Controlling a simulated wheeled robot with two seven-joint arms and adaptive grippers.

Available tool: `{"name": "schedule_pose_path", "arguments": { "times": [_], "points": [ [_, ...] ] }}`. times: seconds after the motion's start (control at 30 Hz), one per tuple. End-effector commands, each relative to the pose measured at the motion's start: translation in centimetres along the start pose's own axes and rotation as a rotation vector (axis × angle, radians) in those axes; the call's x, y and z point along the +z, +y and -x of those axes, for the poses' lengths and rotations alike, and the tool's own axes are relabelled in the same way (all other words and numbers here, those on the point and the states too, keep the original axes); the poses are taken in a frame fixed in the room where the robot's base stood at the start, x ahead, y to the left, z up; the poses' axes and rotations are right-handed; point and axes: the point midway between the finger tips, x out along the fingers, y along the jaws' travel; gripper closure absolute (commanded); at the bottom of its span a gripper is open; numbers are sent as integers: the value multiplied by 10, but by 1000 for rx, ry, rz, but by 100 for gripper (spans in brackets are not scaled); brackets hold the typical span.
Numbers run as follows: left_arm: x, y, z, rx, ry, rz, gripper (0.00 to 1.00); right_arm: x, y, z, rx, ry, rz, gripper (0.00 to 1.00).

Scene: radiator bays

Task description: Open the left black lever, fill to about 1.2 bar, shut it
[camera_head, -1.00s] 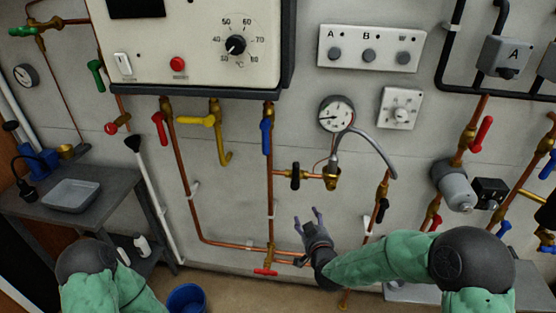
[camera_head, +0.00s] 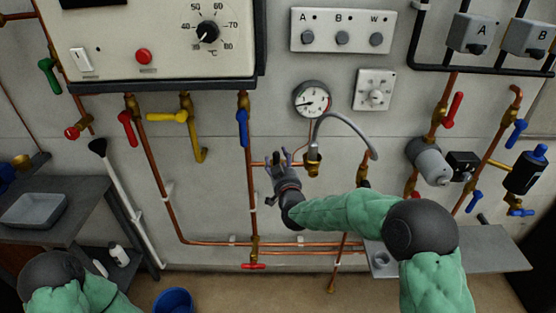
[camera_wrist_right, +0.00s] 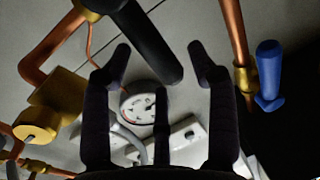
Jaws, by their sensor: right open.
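My right gripper (camera_head: 277,164) is open in front of the copper pipe below the pressure gauge (camera_head: 311,100). In the head view it covers the left black lever. In the right wrist view the black lever (camera_wrist_right: 146,42) lies across the space between the spread fingertips of the gripper (camera_wrist_right: 160,58); I cannot tell whether they touch it. A brass fitting (camera_head: 313,160) with a grey hose sits just right of the gripper. The round white gauge also shows in the wrist view (camera_wrist_right: 140,106); its needle is too small to read exactly. My left gripper is out of view.
A blue lever (camera_head: 243,128) hangs on the vertical pipe left of my gripper. It also shows in the wrist view (camera_wrist_right: 270,72). A red handle (camera_head: 254,266) sits below. The grey hose (camera_head: 348,122) arches at the right. A grey shelf (camera_head: 470,250) stands lower right.

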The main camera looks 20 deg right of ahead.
Motion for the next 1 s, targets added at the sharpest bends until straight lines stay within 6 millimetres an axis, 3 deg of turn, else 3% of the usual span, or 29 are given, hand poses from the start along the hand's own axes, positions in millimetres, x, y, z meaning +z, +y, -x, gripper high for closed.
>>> {"name": "schedule_pose_path", "arguments": {
  "times": [0.2, 0.53, 0.73, 1.0],
  "points": [
    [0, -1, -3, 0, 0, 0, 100, 1, 0, -17, 0, -1, 0, 41],
    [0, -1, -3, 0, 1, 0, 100, 0, 0, -20, 0, -1, 0, 41],
    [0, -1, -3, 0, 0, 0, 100, 0, 0, -19, 0, -1, 0, 98],
    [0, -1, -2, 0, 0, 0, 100, 0, -1, -20, 0, -2, 8, 100]
  ]
}}
